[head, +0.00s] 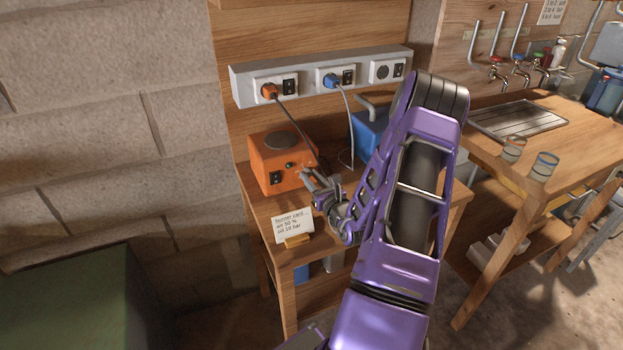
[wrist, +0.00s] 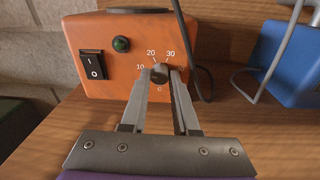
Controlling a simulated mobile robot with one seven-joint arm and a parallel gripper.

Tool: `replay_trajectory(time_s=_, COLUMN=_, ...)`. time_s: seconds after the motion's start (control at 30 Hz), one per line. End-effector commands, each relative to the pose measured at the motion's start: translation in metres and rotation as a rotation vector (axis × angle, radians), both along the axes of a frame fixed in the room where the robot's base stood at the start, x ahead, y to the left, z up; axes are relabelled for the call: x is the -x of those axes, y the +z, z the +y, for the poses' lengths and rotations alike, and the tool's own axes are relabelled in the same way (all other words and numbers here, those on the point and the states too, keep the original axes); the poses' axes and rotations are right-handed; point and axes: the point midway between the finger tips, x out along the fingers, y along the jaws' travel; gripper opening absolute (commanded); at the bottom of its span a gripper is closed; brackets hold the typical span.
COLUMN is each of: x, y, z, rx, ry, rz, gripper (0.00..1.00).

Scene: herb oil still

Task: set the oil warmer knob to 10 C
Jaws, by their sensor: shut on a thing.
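The oil warmer is an orange box (head: 272,160) on the wooden stand, with a dark round plate on top. A light pointer line on the knob seems to aim up near the 20 mark. My gripper (wrist: 159,82) is shut on the knob, one finger on each side. In the head view my gripper (head: 312,180) reaches the box's right front, and the knob is hidden there.
A rocker switch (wrist: 93,66) and a green lamp (wrist: 121,44) sit left of the knob. A blue device (head: 369,132) stands to the right, with cables hanging from the socket strip (head: 320,76). A card (head: 292,226) stands at the stand's front.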

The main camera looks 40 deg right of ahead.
Motion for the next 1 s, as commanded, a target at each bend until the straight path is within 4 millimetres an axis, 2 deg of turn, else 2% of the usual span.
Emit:
replay_trajectory(time_s=0.3, x=0.0003, y=-0.0007, z=0.0004, rx=0.088, ry=0.0, rz=0.023, gripper=0.0)
replay_trajectory(time_s=0.77, x=0.0004, y=-0.0005, z=0.0004, rx=0.097, ry=0.0, rz=0.025, gripper=0.0)
replay_trajectory(time_s=0.8, x=0.0004, y=-0.0005, z=0.0004, rx=0.097, ry=0.0, rz=0.025, gripper=0.34)
replay_trajectory(time_s=0.93, x=0.0003, y=-0.0004, z=0.0003, rx=0.097, ry=0.0, rz=0.025, gripper=0.57)
replay_trajectory(time_s=1.0, x=0.0002, y=-0.0003, z=0.0003, rx=0.097, ry=0.0, rz=0.024, gripper=0.59)
